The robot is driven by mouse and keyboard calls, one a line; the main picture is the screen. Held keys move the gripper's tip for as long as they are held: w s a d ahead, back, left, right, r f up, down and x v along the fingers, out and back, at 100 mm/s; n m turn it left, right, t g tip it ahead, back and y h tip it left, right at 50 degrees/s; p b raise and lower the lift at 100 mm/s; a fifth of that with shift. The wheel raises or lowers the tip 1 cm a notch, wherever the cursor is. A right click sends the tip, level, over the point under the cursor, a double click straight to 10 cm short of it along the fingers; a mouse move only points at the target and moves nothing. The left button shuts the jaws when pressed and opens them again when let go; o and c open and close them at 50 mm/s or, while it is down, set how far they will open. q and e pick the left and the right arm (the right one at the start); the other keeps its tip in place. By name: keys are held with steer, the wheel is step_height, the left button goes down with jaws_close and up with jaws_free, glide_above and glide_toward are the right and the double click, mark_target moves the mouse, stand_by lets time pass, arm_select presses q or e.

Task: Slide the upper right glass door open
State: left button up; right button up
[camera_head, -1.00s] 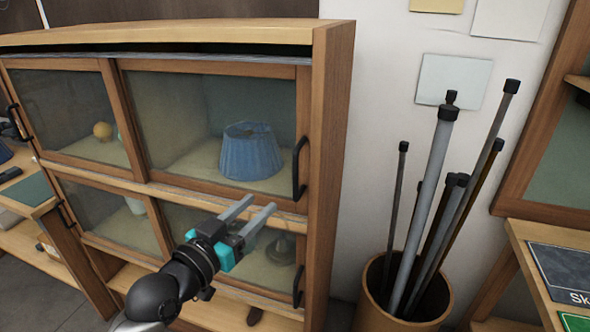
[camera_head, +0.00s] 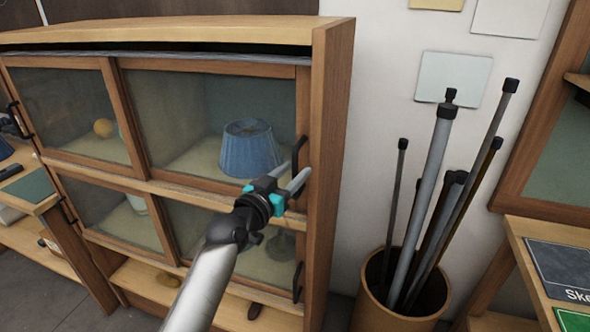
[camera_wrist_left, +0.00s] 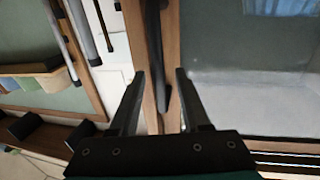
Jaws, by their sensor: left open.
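The upper right glass door (camera_head: 200,120) is a wood-framed pane on the cabinet, and it is closed against the right side. Its black vertical handle (camera_head: 297,165) is on the door's right edge. Behind the glass stands a blue lampshade (camera_head: 250,147). My left gripper (camera_head: 296,176) is open at the lower part of the handle. In the left wrist view the fingers (camera_wrist_left: 160,82) are spread, with the dark handle (camera_wrist_left: 158,60) between them. I cannot tell whether they touch it. My right gripper is not in view.
The upper left door (camera_head: 70,115) has its own handle at the far left. Lower glass doors (camera_head: 185,225) are beneath. A bin (camera_head: 372,310) of several long tubes stands right of the cabinet, close to its side wall (camera_head: 330,170).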

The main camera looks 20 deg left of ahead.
arm_select(q)
steer(key=shift+w+d, duration=0.15)
steer(key=shift+w, duration=0.35)
steer(key=shift+c, duration=0.4)
jaws_close()
stand_by(0.8)
